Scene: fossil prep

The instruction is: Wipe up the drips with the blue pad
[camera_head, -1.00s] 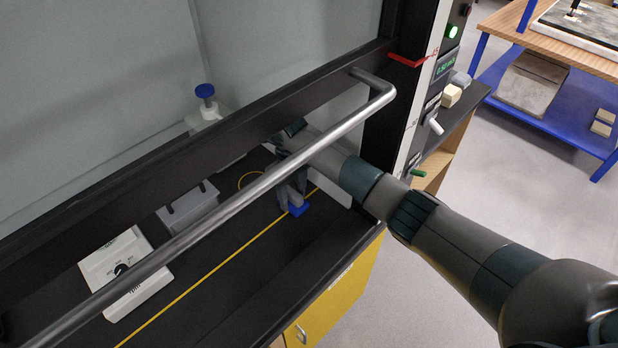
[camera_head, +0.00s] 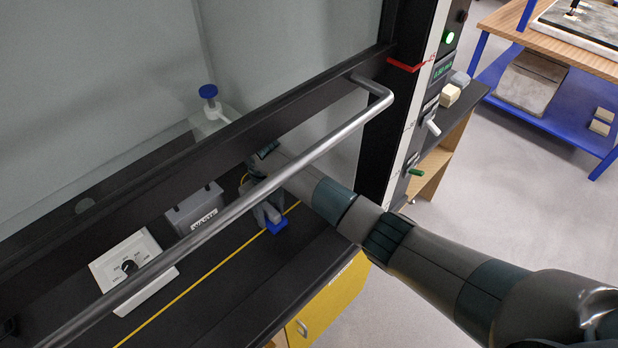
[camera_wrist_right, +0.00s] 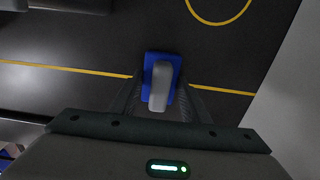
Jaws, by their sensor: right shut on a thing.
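The blue pad (camera_head: 277,227) has a pale grey grip on top and is held in my right gripper (camera_head: 262,208), inside the hood just behind the front yellow line. In the right wrist view the blue pad (camera_wrist_right: 150,68) sits between the fingers of my right gripper (camera_wrist_right: 160,98), which are shut on its grey grip. The pad is low over the black worktop; I cannot tell whether it touches. I cannot make out any drips in either view. My left gripper is not in view.
The sash handle (camera_head: 300,165) crosses above my right arm. A grey box labelled WASTE (camera_head: 195,207) and a white dial unit (camera_head: 132,268) stand left of the gripper. A yellow ring (camera_wrist_right: 218,10) lies on the worktop.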

